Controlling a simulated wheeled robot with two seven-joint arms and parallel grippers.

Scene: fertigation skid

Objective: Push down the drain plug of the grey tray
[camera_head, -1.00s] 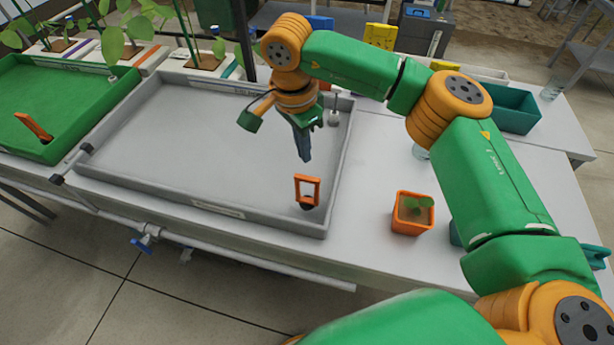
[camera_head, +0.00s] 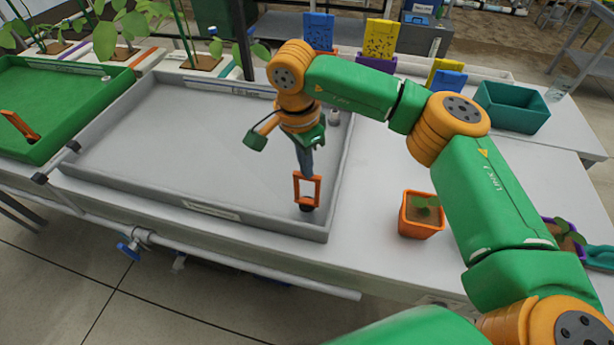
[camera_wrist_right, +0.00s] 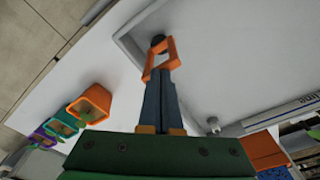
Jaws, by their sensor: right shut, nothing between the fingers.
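The grey tray (camera_head: 170,140) lies on the white bench. Its drain plug (camera_head: 307,191), an orange open frame on a dark base, stands upright in the near right corner. My right gripper (camera_head: 306,173) points down with its dark fingers together and empty, their tips at the top of the orange frame. In the right wrist view, the shut fingers (camera_wrist_right: 161,80) overlap the near bar of the orange frame (camera_wrist_right: 160,58), with the dark base (camera_wrist_right: 158,42) beyond. I cannot tell whether they touch. My left gripper is not in view.
A white fitting (camera_head: 334,117) stands in the tray's far right corner. An orange pot with a seedling (camera_head: 421,214) stands on the bench to the right. A green tray (camera_head: 50,100) with its own orange handle (camera_head: 19,125) lies left. A teal bin (camera_head: 512,106) stands at the back right.

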